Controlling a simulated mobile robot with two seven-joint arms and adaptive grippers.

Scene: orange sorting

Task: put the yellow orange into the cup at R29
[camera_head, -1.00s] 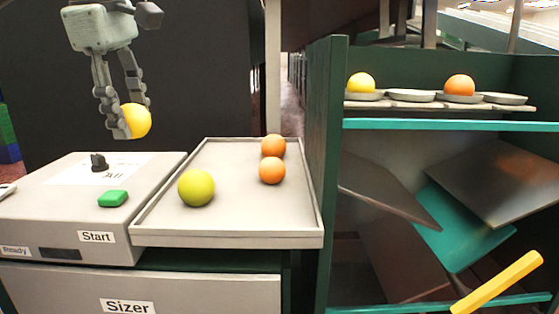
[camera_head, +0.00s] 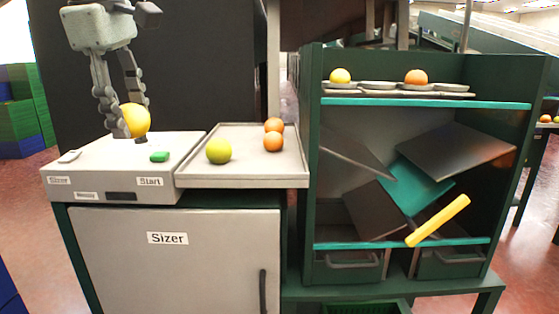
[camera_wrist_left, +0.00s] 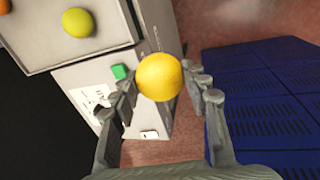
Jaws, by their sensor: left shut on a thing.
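My left gripper (camera_head: 122,115) is shut on a yellow orange (camera_head: 136,120) and holds it up over the sizer machine in the head view. The left wrist view shows the same yellow orange (camera_wrist_left: 160,77) between the fingertips. A row of shallow cups stands on the top shelf of the green rack. One cup there holds another yellow orange (camera_head: 340,76), one holds an orange-coloured orange (camera_head: 416,77). An empty cup (camera_head: 377,86) lies between them and another empty cup (camera_head: 452,88) is at the right end. No R29 label is readable. My right gripper is not in view.
The sizer (camera_head: 110,160) has a green button (camera_head: 159,156). The tray (camera_head: 240,178) beside it holds a yellow-green fruit (camera_head: 218,151) and two orange ones (camera_head: 273,141). Tilted panels and a yellow bar (camera_head: 438,220) fill the rack below the shelf. Blue crates (camera_wrist_left: 265,110) show in the left wrist view.

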